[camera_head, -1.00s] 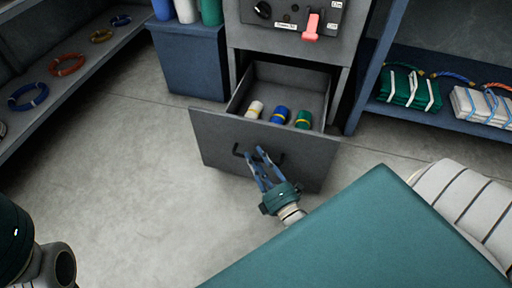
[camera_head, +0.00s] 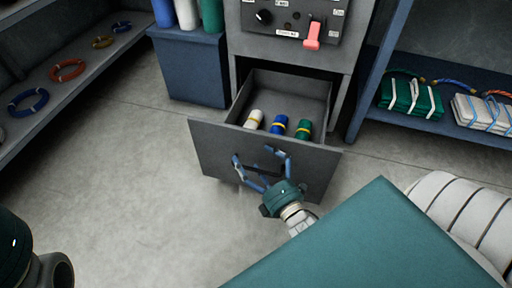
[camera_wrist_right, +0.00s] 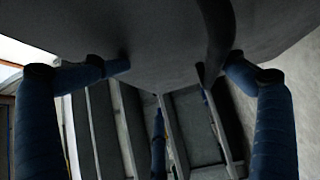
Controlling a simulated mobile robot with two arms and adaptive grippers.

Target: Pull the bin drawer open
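The grey bin drawer (camera_head: 216,150) stands pulled out from the cabinet, with its inside showing. A white roll (camera_head: 254,119), a blue roll (camera_head: 278,125) and a green roll (camera_head: 303,129) lie in it, each with a yellow band. My right gripper (camera_head: 260,159) is open at the drawer front, its blue fingers spread wide around the dark handle (camera_head: 264,172). In the right wrist view the fingers are far apart, and the dark handle (camera_wrist_right: 217,45) lies between them without either finger closed on it. My left gripper is not in view.
The cabinet above has a control panel (camera_head: 290,20) with a red lever (camera_head: 312,36). A blue bin (camera_head: 190,65) stands left of it. Shelves with coiled rings (camera_head: 68,70) and folded nets (camera_head: 410,97) flank the sides. Floor (camera_head: 130,190) is clear in front and left.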

